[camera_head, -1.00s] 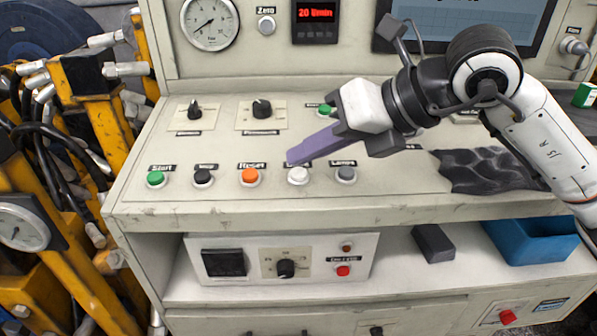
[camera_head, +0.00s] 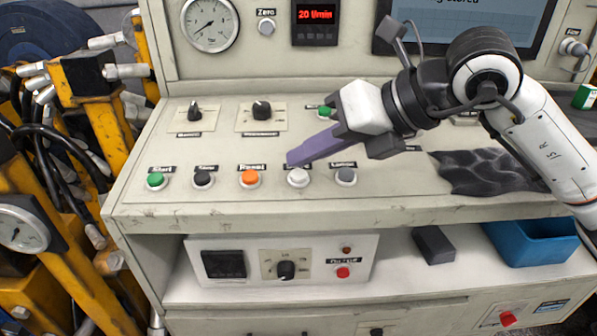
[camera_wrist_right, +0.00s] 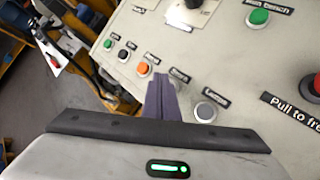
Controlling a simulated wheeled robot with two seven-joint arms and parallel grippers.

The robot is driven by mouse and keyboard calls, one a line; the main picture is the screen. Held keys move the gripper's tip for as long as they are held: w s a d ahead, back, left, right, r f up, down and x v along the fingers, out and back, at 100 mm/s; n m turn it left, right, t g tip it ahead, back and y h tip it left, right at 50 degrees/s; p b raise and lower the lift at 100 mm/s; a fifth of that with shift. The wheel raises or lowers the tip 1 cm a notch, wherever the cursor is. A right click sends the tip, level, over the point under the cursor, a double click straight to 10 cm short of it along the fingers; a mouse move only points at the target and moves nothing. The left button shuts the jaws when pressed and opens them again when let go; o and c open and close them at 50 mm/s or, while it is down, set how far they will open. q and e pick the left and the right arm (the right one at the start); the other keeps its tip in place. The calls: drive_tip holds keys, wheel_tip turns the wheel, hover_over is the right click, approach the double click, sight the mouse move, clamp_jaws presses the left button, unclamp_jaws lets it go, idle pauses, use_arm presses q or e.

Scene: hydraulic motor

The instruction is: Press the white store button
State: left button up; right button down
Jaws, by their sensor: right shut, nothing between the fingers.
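The white button (camera_head: 298,177) sits in the front row of the sloped panel (camera_head: 400,185), between the orange button (camera_head: 250,178) and a dark grey button (camera_head: 346,175). Its label is mostly covered by my right gripper (camera_head: 293,158). That gripper's purple fingers are shut and empty, with their tips just above and behind the white button. I cannot tell whether they touch it. In the right wrist view the shut fingers (camera_wrist_right: 160,85) point at the button row, and the white button is hidden. My left gripper is not in view.
A green button (camera_head: 157,179) and a black button (camera_head: 204,178) are farther left. Knobs (camera_head: 262,109) stand behind the row. A screen (camera_head: 470,22) at the top right shows text ending in "stored". A blue bin (camera_head: 530,243) is on the shelf below.

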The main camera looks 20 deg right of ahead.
drive_tip(key=shift+f, duration=0.15)
idle(0.5)
drive_tip(key=shift+f+b, duration=0.25)
drive_tip(key=shift+b, duration=0.25)
drive_tip(key=shift+w+f+b, duration=0.1)
drive_tip(key=shift+f+b, duration=0.35)
idle(0.4)
drive_tip(key=shift+r, duration=0.1)
drive_tip(key=shift+r+p, duration=0.55)
drive_tip(key=shift+r, duration=0.15)
drive_tip(key=shift+r, duration=0.1)
drive_tip(key=r+p, duration=0.1)
drive_tip(key=r, duration=0.1)
drive_tip(key=s+r+p, duration=0.1)
drive_tip(key=r+p, duration=0.1)
drive_tip(key=shift+a+r, duration=0.1)
drive_tip(key=shift+r, duration=0.3)
idle(0.5)
